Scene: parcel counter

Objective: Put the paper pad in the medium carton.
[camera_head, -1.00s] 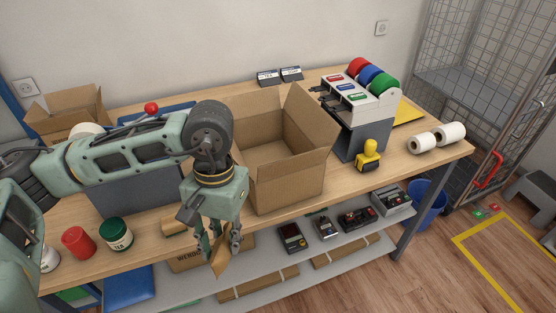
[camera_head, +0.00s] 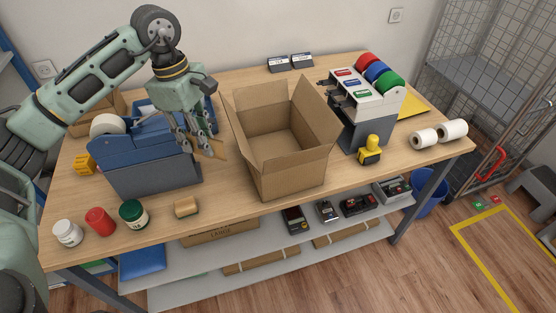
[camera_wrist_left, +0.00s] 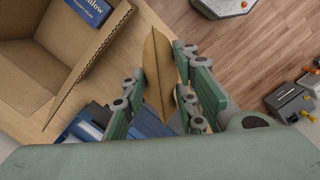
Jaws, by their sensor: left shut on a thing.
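My left gripper (camera_head: 200,146) is shut on the paper pad (camera_head: 214,149), a creased brown paper piece with pointed ends. The pad sticks out between the fingers in the left wrist view (camera_wrist_left: 160,80). The gripper holds it above the table, just left of a large open carton (camera_head: 288,182). The carton stands upright with its flaps spread, and I take it as the medium carton. Its wall and flap also show at the left of the left wrist view (camera_wrist_left: 40,62). My right gripper is not in view.
A blue and grey tape machine (camera_head: 155,175) stands left of the carton. White, red and green jars (camera_head: 133,213) and a tan block (camera_head: 186,207) line the front edge. A smaller carton (camera_head: 88,108) stands behind my arm.

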